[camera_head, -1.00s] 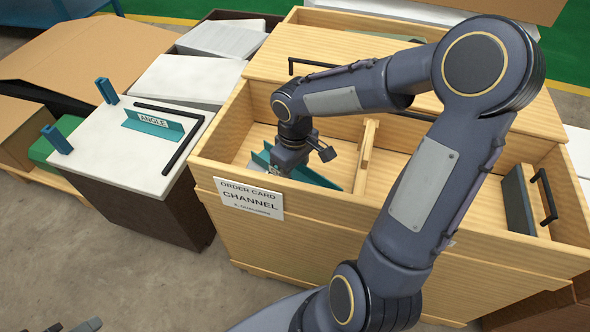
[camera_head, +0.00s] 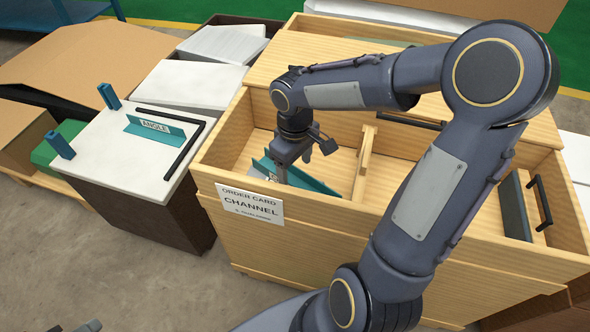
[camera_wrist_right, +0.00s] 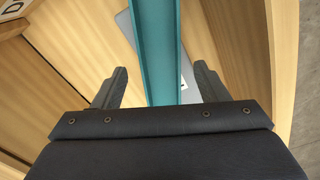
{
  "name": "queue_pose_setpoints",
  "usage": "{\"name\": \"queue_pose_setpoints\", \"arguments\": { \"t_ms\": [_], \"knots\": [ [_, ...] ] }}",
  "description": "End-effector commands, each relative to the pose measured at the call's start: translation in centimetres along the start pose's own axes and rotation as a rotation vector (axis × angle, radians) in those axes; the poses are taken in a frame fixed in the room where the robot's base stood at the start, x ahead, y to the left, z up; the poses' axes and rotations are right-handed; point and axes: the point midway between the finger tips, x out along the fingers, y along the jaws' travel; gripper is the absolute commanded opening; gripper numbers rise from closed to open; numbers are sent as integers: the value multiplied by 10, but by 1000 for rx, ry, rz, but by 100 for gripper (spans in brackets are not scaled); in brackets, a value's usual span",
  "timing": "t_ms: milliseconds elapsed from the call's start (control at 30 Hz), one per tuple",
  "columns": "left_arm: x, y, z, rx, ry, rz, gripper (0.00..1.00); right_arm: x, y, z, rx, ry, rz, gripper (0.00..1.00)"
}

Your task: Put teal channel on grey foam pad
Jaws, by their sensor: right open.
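The teal channel (camera_head: 312,183) lies in the left compartment of the wooden crate (camera_head: 400,237), partly hidden by my right gripper (camera_head: 283,173). In the right wrist view the teal channel (camera_wrist_right: 157,45) runs lengthwise between the two spread fingers of my right gripper (camera_wrist_right: 160,74), with a gap on each side. The gripper is open and holds nothing. A pale grey-white pad (camera_head: 105,160) tops a dark brown box at left; I cannot tell for sure that it is the grey foam pad.
A wooden divider (camera_head: 364,160) splits the crate. An order card (camera_head: 252,204) reading CHANNEL hangs on its front wall.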

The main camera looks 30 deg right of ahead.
Motion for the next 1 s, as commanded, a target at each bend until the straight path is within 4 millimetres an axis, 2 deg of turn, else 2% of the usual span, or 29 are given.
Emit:
{"name": "queue_pose_setpoints", "arguments": {
  "t_ms": [33, 200, 433, 533, 633, 733, 900, 1000],
  "knots": [
    [-8, 4, -4, 0, 0, 0, 36, -18, 0, -1, 1, 4, 1, 67],
    [-17, 8, -9, 0, 0, 0, 36, -52, 0, 0, 0, 4, 1, 67],
    [-23, 10, -12, 0, 0, 0, 36, -76, 0, 0, 1, 2, -1, 67],
    [-23, 11, -12, 0, 0, 0, 36, -84, -4, 8, 18, 21, 1, 67],
    [-23, 10, -12, 0, 0, 0, 36, -94, -17, 29, 73, 81, -7, 67],
    [-23, 10, -11, 0, 0, 0, 36, -103, -37, 58, 164, 179, -40, 67],
    [-23, 10, -11, 0, 0, 0, 36, -103, -72, 99, 323, 368, -153, 67],
    [-23, 10, -12, 0, 0, 0, 36, -100, -89, 112, 389, 454, -223, 67]
  ]
}}
